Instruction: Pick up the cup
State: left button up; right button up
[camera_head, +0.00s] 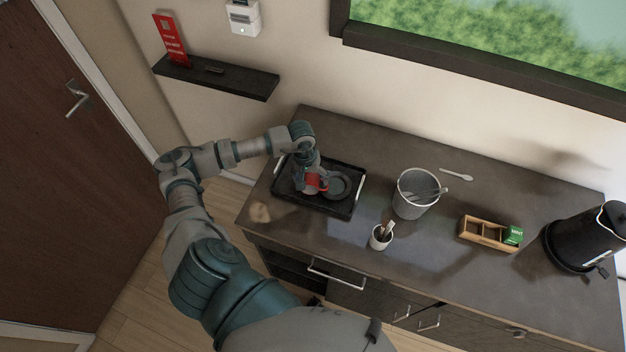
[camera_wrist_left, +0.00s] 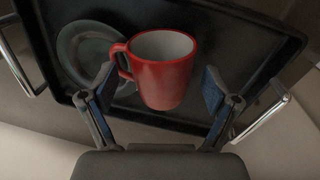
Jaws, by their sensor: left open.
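A red cup (camera_wrist_left: 165,80) with a pale inside stands upright on the black tray (camera_wrist_left: 45,60). Its handle points left in the left wrist view, over a dark grey saucer (camera_wrist_left: 80,50). My left gripper (camera_wrist_left: 158,92) is open, with one finger on each side of the cup and a gap visible on the right. In the head view, my left gripper (camera_head: 311,183) is over the tray (camera_head: 342,207) and hides much of the cup (camera_head: 320,182). The saucer (camera_head: 337,186) lies to its right. My right gripper is not in view.
A grey bucket (camera_head: 414,196) with utensils and a small white cup (camera_head: 380,239) stand right of the tray. Farther right are a wooden box (camera_head: 485,234) and a black kettle (camera_head: 585,238). A wall shelf (camera_head: 215,77) is behind my left arm. The front counter is mostly clear.

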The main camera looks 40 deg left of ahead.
pick_arm(q)
jog(key=shift+a, duration=0.15)
jog(key=c, duration=1.4)
jog(key=shift+c, duration=0.2)
jog(key=shift+r, duration=0.15)
